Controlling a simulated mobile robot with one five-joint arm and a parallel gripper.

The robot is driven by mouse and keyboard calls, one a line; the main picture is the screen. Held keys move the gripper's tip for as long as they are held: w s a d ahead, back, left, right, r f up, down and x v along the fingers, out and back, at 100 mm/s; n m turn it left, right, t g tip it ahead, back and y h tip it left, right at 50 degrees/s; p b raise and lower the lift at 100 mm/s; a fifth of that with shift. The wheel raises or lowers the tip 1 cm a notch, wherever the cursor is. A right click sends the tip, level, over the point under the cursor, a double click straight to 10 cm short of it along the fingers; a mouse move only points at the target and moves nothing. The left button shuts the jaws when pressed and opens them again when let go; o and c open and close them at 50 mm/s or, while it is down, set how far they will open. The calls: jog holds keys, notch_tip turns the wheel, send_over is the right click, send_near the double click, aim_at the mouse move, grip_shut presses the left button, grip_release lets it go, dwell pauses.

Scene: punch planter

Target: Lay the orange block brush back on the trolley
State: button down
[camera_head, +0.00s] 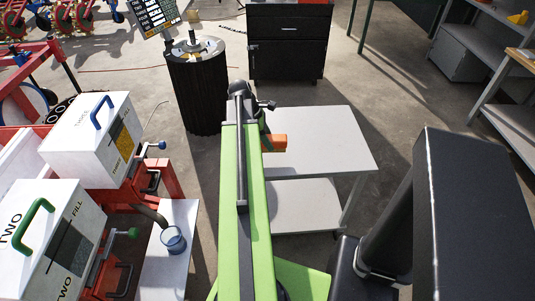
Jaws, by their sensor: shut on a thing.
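The orange block brush (276,143) shows just to the right of my green arm, over the left part of the trolley's top. The trolley (335,140) has a pale flat top and a lower shelf. My gripper (266,138) is mostly hidden behind my arm and is shut on the brush. I cannot tell whether the brush touches the trolley top or is held above it. The rest of the trolley top is bare.
A dark ribbed drum (199,95) stands behind left, and a black cabinet (286,50) behind the trolley. White hopper boxes (93,138) on a red frame stand at left. A blue-rimmed cup (174,241) sits on a white board. Grey shelving (480,45) stands far right.

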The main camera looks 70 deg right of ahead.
notch_tip(320, 180, down, 4)
jog(key=b, duration=0.4)
jog(key=shift+f, duration=0.2)
jog(key=shift+r, duration=0.2)
jog(key=shift+f, duration=0.15)
jog(key=c, duration=0.7)
grip_release()
jog(key=shift+w+r+p, duration=0.1)
jog(key=shift+r+p, duration=0.3)
jog(key=shift+r, duration=0.1)
jog(key=p+v, duration=1)
jog(key=v, duration=0.1)
jog(key=shift+w+a+r+p, duration=0.1)
jog(key=shift+w+r+p, duration=0.05)
jog(key=shift+r+p, duration=0.15)
jog(key=shift+f, duration=0.15)
